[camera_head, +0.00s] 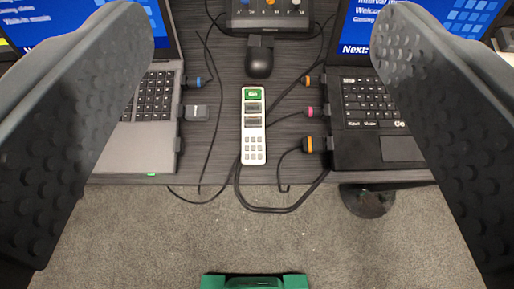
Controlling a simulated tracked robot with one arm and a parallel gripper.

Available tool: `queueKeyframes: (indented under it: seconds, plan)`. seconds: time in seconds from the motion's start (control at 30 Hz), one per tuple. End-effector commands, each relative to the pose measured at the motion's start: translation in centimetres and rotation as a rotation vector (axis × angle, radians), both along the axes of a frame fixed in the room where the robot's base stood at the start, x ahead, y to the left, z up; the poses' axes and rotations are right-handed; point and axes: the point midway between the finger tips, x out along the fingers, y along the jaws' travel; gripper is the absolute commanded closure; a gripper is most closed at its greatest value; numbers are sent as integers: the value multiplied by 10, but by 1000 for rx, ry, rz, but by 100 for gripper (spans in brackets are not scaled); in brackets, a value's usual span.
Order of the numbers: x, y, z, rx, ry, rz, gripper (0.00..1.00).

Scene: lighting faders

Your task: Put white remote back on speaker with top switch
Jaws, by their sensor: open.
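The white remote (253,138) lies lengthwise on the dark desk between two laptops, near the desk's front edge. It has a green label at its far end, two dark windows and rows of small keys. My gripper (262,45) is open and empty. Its two dark studded fingers frame the picture left and right, with the remote between them in the picture and apart from both. I cannot make out a speaker with a top switch.
A silver laptop (138,148) stands left, a black laptop (380,148) right. A black mouse-like object (259,62) and a button box (270,14) lie behind the remote. Cables loop around it and over the desk edge. A green object (254,282) is on the carpet.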

Motion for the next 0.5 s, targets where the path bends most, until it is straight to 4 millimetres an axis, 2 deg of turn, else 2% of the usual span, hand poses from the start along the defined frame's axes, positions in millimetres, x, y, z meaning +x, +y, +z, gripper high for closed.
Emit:
queueKeyframes:
  seconds: [0.03,0.1,0.2,0.33,0.4,0.5]
  plan:
    - [12,0,-41,-2,50,0,33]
    - [24,0,-90,-1,101,0,33]
    - [32,0,-159,-1,173,4,33]
    - [31,2,-232,5,248,10,33]
    - [28,3,-259,6,278,13,33]
    - [24,4,-287,10,304,16,33]
